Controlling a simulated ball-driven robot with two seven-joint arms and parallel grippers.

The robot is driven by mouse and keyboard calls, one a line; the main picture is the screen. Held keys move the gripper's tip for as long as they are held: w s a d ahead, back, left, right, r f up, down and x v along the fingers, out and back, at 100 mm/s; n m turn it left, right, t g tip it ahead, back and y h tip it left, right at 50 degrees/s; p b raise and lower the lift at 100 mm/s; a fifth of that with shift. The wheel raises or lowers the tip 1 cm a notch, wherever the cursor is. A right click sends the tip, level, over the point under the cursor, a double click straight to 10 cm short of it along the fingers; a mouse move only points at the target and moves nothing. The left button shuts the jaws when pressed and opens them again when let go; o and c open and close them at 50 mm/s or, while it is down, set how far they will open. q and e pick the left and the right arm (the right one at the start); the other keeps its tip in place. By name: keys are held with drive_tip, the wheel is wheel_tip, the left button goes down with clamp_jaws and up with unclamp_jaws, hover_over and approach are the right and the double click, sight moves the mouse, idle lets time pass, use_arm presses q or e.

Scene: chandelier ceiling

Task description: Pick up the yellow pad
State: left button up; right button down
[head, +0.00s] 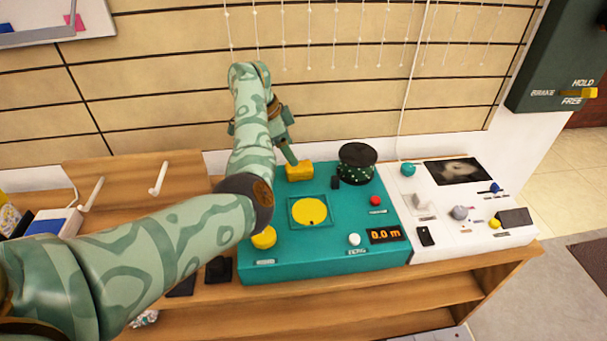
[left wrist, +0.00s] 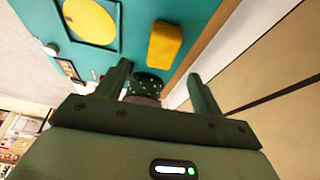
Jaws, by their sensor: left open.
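A yellow block-shaped pad (head: 300,171) sits at the back edge of the teal panel (head: 350,261). In the left wrist view the yellow pad (left wrist: 165,43) lies beyond the fingertips, with nothing between the fingers touching it. My left gripper (head: 289,150) is just above and behind the pad in the head view. In the left wrist view its two fingers (left wrist: 158,72) stand apart and empty. A flat yellow disc (head: 310,211) lies in a square frame on the panel, and a round yellow knob (head: 264,237) is at its front left. My right gripper is not in view.
A black-topped dotted drum (head: 357,162) stands right of the pad; a red button (head: 375,201) and white knob (head: 354,240) are further forward. A white panel (head: 440,233) with small knobs adjoins on the right. A slatted wall with hanging cords (head: 330,95) rises close behind.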

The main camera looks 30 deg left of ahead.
sight(299, 167)
use_arm(q)
drive_tip(key=b+x, duration=0.1)
drive_tip(key=x, duration=0.2)
drive_tip(key=shift+f, duration=0.1)
drive_tip(key=b+x, duration=0.2)
drive_tip(key=x, duration=0.1)
drive_tip(key=b+x, duration=0.1)
drive_tip(key=x, duration=0.1)
drive_tip(key=shift+a+f, duration=0.15)
drive_tip(key=shift+a, duration=0.1)
drive_tip(key=shift+w, duration=0.1)
drive_tip(key=c, duration=1)
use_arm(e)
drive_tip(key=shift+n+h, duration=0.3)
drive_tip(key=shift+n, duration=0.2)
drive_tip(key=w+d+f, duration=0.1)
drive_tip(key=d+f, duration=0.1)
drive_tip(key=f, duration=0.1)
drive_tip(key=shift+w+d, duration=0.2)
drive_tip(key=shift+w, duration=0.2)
